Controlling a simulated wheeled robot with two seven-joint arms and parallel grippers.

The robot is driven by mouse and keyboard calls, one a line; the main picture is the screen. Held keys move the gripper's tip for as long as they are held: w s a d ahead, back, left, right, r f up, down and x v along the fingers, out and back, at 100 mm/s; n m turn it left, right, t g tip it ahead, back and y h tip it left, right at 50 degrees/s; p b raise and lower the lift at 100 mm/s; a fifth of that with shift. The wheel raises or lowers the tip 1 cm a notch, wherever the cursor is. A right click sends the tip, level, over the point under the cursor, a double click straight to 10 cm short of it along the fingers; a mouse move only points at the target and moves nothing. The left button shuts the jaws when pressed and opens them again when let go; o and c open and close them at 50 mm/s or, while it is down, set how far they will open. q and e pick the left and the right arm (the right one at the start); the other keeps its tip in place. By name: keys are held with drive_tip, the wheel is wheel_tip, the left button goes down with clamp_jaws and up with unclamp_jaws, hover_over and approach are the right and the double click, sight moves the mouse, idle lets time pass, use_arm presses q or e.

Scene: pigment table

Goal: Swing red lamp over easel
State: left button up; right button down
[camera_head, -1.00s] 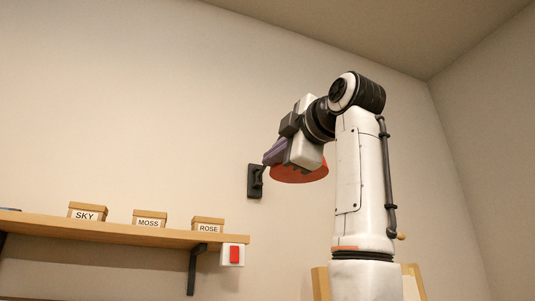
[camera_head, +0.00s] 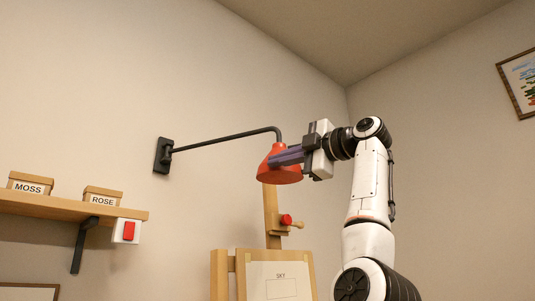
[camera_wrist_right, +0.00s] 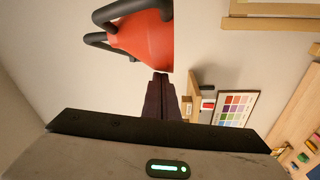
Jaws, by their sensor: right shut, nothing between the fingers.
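The red lamp (camera_head: 282,176) hangs at the end of a dark wall arm (camera_head: 225,140), which reaches right from its wall mount (camera_head: 163,155). In the head view the shade overlaps the top of the wooden easel's mast (camera_head: 271,215). My right gripper (camera_head: 272,160) is shut, its purple fingers lying across the front or side of the shade with nothing between them; touching or not is unclear. In the right wrist view the red shade (camera_wrist_right: 146,42) is just beyond the shut fingertips (camera_wrist_right: 160,76). My left gripper is out of view.
A colour chart (camera_wrist_right: 234,108) shows in the wrist view.

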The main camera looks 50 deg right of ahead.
drive_tip(key=shift+w+d, duration=0.15)
drive_tip(key=shift+d, duration=1.85)
drive_tip(key=shift+a, duration=0.35)
drive_tip(key=a+b, duration=0.2)
drive_tip(key=a, duration=0.1)
drive_tip(key=p, duration=0.2)
approach(287, 171)
drive_tip(key=d+r, duration=0.2)
drive_tip(key=d, duration=0.1)
drive_tip(key=shift+w+d+r, duration=0.3)
drive_tip(key=shift+w+r, duration=0.05)
drive_tip(key=shift+w, duration=0.05)
